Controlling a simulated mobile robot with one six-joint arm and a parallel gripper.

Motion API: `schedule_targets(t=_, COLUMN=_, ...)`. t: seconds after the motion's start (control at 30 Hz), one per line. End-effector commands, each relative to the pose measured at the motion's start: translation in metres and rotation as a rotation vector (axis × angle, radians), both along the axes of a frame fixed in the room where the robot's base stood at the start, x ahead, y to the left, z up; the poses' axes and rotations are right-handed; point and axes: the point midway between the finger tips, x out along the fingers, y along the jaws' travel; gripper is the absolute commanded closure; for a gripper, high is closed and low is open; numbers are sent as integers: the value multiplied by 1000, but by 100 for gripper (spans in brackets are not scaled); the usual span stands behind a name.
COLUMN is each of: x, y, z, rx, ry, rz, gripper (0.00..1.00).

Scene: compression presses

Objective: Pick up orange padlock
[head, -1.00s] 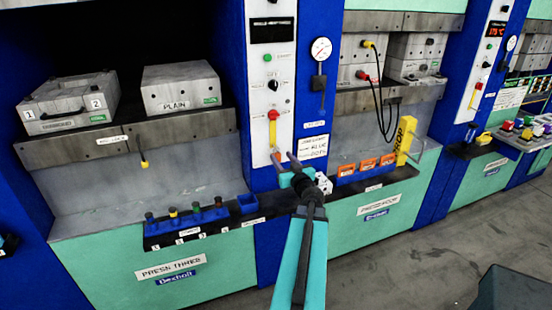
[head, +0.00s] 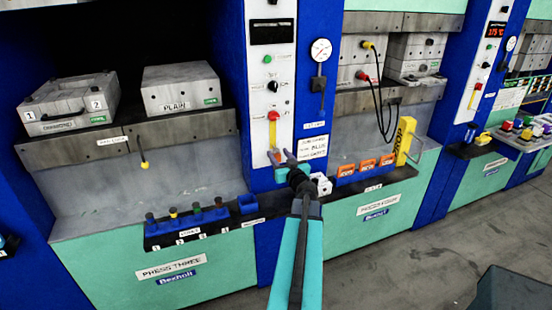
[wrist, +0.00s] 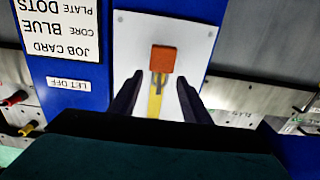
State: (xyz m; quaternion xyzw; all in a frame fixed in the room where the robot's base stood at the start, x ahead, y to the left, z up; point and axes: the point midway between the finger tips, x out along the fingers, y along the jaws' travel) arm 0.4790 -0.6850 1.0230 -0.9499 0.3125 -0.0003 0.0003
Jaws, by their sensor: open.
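The orange padlock (wrist: 161,60) hangs on the white control panel (wrist: 190,35), by the yellow strip (wrist: 155,103), in the wrist view, which shows the panel upside down. Its grey shackle points down in that picture. My gripper (wrist: 160,79) is open. Its two dark fingers stand on either side of the padlock's line, with clear gaps and no visible contact. In the head view my gripper (head: 279,155) is at the foot of the yellow strip on the panel, where the padlock shows only as a small orange patch.
A job card (head: 313,148) is fixed right of the panel. Below right, a blue rack holds orange blocks (head: 367,166) beside a yellow bracket (head: 404,140). A dark shelf (head: 200,235) with several knobbed pieces is at lower left. A red knob (head: 274,117) is above the gripper.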

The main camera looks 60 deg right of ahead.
Motion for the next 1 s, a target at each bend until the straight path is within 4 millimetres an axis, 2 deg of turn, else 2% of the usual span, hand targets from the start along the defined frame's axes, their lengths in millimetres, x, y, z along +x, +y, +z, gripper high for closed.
schedule_targets(t=0.33, x=24, y=-18, z=-1, rx=0, ry=0, rz=0, gripper=57)
schedule_targets(t=1.0, x=25, y=-19, z=-1, rx=-1, ry=1, rz=0, gripper=59)
